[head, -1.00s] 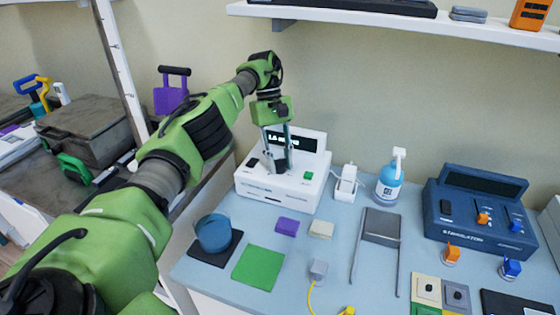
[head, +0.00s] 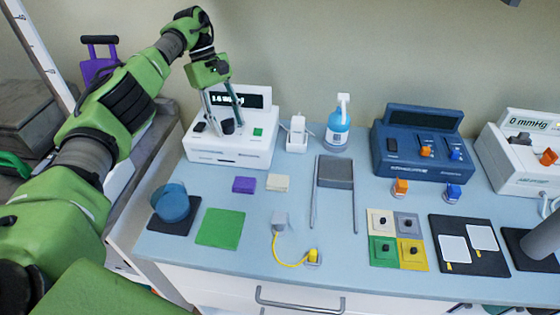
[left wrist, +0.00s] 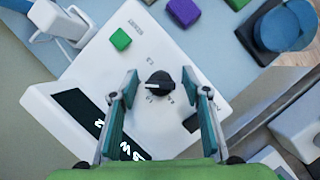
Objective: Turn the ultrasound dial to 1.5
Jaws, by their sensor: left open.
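The white ultrasound unit (head: 262,150) stands at the back left of the table, with a lit display (head: 238,101) whose small text I cannot read surely. Its black dial (left wrist: 160,84) has a white pointer mark, pointing left in the left wrist view. My left gripper (head: 227,126) is over the dial, pointing down. In the left wrist view my left gripper (left wrist: 160,78) is open, one finger on each side of the dial with gaps between. A green button (left wrist: 120,40) and a black switch (left wrist: 192,122) sit on the same panel. My right gripper is not in view.
A white probe in its holder (head: 297,133) and a blue bottle (head: 337,130) stand right of the unit. A blue stimulator (head: 415,165) is farther right. Purple (head: 244,185) and cream (head: 278,183) blocks and a blue bowl (head: 172,203) lie in front.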

